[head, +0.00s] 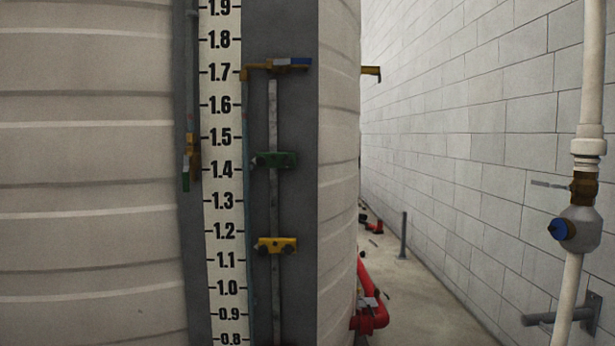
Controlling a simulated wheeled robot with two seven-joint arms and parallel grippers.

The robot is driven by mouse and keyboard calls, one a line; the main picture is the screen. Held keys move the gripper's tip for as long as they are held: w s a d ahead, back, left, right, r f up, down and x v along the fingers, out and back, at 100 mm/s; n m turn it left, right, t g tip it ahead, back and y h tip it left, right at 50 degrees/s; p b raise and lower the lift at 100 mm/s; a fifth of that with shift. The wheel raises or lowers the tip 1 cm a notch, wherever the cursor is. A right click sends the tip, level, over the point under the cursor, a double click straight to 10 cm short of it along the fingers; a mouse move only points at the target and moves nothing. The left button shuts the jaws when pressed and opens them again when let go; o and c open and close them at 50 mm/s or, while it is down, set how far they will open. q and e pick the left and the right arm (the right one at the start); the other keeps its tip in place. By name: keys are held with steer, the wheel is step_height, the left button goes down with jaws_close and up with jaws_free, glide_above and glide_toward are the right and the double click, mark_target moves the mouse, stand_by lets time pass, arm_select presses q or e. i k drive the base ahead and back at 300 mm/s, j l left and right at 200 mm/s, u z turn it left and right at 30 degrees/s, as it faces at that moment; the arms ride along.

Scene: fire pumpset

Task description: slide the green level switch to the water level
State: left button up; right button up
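The green level switch (275,160) sits on a vertical grey rail (273,210) fixed to the dark panel of the tank. It is a little above the 1.4 mark of the white number scale (222,185). A yellow switch (277,246) sits lower on the same rail, between 1.1 and 1.2. A thin bluish tube (247,200) runs along the right edge of the scale; I cannot clearly make out a water level in it. Neither of my grippers shows in the head view.
The ribbed tank wall (90,200) fills the left. A white pipe with a valve (578,228) stands at the right by the block wall. Red pipe (374,305) lies low behind the tank.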

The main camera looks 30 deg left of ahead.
mark_target(263, 160)
steer(key=u, duration=1.3)
